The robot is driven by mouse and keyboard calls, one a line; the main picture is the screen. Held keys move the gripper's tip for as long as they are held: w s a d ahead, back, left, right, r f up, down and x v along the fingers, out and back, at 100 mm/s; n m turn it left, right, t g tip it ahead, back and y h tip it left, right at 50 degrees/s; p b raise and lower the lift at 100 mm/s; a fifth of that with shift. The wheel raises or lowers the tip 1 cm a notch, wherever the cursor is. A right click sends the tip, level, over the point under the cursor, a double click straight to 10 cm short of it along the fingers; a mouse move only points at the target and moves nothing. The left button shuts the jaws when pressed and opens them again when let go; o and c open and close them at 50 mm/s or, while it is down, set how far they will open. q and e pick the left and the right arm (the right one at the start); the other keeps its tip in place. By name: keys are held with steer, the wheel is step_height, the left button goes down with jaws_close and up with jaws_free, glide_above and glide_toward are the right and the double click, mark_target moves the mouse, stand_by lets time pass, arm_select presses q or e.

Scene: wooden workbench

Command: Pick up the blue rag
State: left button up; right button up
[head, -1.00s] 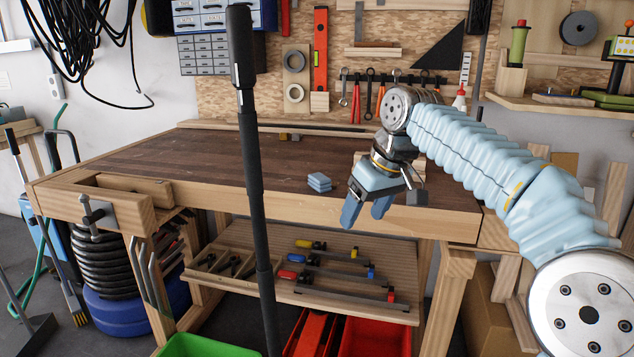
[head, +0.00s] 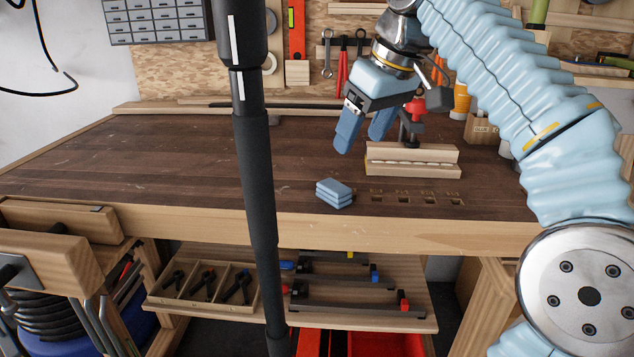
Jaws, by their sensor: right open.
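The blue rag (head: 333,193) is a small folded stack lying on the wooden workbench top (head: 190,165), near its front edge, in the head view. My right gripper (head: 361,140) is above the bench, up and a little to the right of the rag. Its blue fingers point down and are apart, with nothing between them. It does not touch the rag. My left gripper is not in view.
A wooden block with a slot (head: 412,160) stands right of the rag, with a red-topped tool (head: 414,108) behind it. Several small cut-outs (head: 415,198) mark the bench right of the rag. A dark vertical pole (head: 255,170) crosses the view. The bench's left side is clear.

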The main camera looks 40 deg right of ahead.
steer(key=b, duration=0.2)
glide_toward(335, 185)
step_height(335, 185, down, 3)
steer(key=shift+a+f, duration=0.15)
steer(key=shift+f, duration=0.1)
steer(key=x, duration=0.3)
steer(key=w+b+x, duration=0.1)
steer(key=x, duration=0.2)
steer(key=shift+r, duration=0.2)
steer(key=c, duration=1.1)
steer(key=shift+c, duration=0.2)
steer(key=shift+r, duration=0.1)
step_height(335, 185, up, 3)
steer(key=shift+r+p, duration=0.15)
steer(key=shift+p, duration=0.6)
steer(key=s+a+r+p, duration=0.1)
steer(key=s+a+r, duration=0.2)
steer(key=s+r, duration=0.6)
steer(key=s, duration=0.4)
steer(key=shift+s+a+r, duration=0.15)
steer(key=shift+s+r, duration=0.15)
